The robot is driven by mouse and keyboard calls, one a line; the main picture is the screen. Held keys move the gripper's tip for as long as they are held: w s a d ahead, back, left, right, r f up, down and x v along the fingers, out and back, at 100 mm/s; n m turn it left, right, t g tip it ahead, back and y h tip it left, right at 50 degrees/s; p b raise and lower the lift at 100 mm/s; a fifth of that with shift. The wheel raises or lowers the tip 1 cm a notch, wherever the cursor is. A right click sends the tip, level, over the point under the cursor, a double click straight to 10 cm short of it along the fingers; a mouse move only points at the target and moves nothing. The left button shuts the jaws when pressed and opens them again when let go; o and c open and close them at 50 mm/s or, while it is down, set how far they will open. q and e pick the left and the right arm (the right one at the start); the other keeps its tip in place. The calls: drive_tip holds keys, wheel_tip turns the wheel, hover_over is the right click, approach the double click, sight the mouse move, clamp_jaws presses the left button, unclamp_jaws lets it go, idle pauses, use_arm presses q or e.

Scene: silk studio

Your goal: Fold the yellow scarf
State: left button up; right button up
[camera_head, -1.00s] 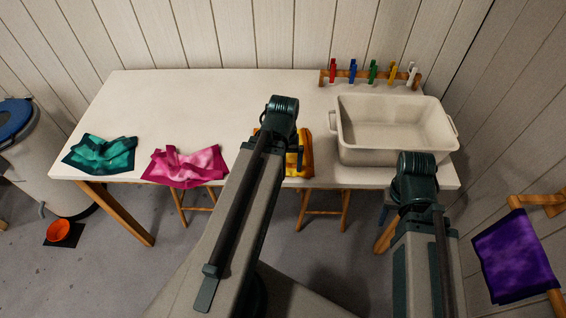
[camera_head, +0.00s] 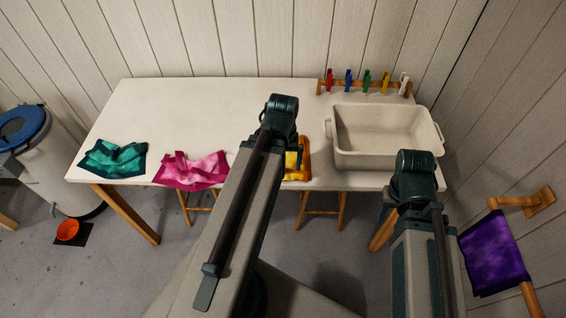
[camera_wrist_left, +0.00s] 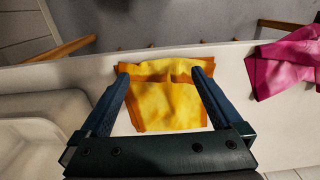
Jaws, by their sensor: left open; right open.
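The yellow scarf (camera_head: 292,162), with an orange border, lies at the table's front edge, mostly hidden behind my left arm in the head view. In the left wrist view the scarf (camera_wrist_left: 168,105) looks roughly square, with a crease across its part near the edge. My left gripper (camera_wrist_left: 161,72) is open; its two fingers show at either side of the scarf, and I cannot tell whether they touch it. Its jaws are hidden in the head view. My right gripper (camera_head: 384,212) hangs low in front of the table, right of the scarf, mostly hidden by its arm.
A pink cloth (camera_head: 192,171) and a teal cloth (camera_head: 114,159) lie on the white table (camera_head: 190,110) to the left. A cream tub (camera_head: 385,160) stands right. Clothespins (camera_head: 366,81) sit behind it. A purple cloth (camera_head: 492,255) hangs at right. The table's back middle is clear.

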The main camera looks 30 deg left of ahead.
use_arm(q)
drive_tip(key=shift+r, duration=0.8)
drive_tip(key=s+d+m+y, duration=0.1)
drive_tip(key=d+m, duration=0.8)
drive_tip(key=d, duration=1.2)
drive_tip(key=shift+s+d, duration=0.2)
drive_tip(key=shift+d, duration=0.15)
